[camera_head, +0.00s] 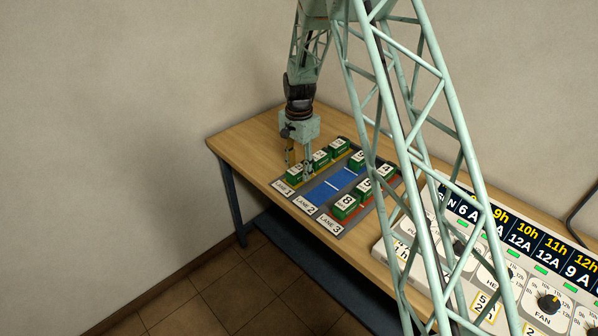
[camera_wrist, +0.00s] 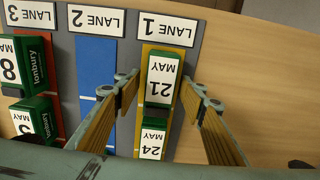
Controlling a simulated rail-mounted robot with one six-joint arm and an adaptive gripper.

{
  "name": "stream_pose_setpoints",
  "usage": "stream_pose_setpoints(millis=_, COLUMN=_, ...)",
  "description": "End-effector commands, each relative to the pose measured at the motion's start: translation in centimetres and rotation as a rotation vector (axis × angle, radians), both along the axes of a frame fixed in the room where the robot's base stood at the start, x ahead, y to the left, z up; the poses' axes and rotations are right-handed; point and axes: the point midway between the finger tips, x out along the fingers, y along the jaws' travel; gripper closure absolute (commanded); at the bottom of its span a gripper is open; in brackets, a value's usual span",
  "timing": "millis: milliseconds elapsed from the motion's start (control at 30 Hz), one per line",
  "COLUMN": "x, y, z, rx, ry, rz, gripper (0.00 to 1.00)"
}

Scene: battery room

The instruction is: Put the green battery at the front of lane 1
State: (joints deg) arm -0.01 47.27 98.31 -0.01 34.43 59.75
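My gripper (camera_head: 298,170) points down over the front end of lane 1. In the wrist view its two fingers (camera_wrist: 165,92) are spread on either side of a green battery labelled MAY 21 (camera_wrist: 162,76), with gaps showing between. That battery stands upright on the yellow lane 1 strip (camera_wrist: 150,49), nearest the LANE 1 label (camera_wrist: 166,29). A second green battery labelled MAY 24 (camera_wrist: 152,143) stands behind it. In the head view lane 1 holds a row of green batteries, including a middle one (camera_head: 321,160) and a rear one (camera_head: 339,147).
Blue lane 2 (camera_head: 330,187) is bare at its front, with a green battery (camera_head: 358,160) at its back. Red lane 3 holds several green batteries (camera_head: 345,207). A control panel (camera_head: 480,270) with dials stands at right. My lattice arm crosses the head view.

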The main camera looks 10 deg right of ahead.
Motion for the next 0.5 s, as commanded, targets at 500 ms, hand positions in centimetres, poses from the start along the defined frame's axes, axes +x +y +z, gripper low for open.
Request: stream_pose_setpoints(millis=500, x=0.1, y=0.0, z=6.9, rx=0.001, ry=-0.003, rz=0.000, gripper=0.62)
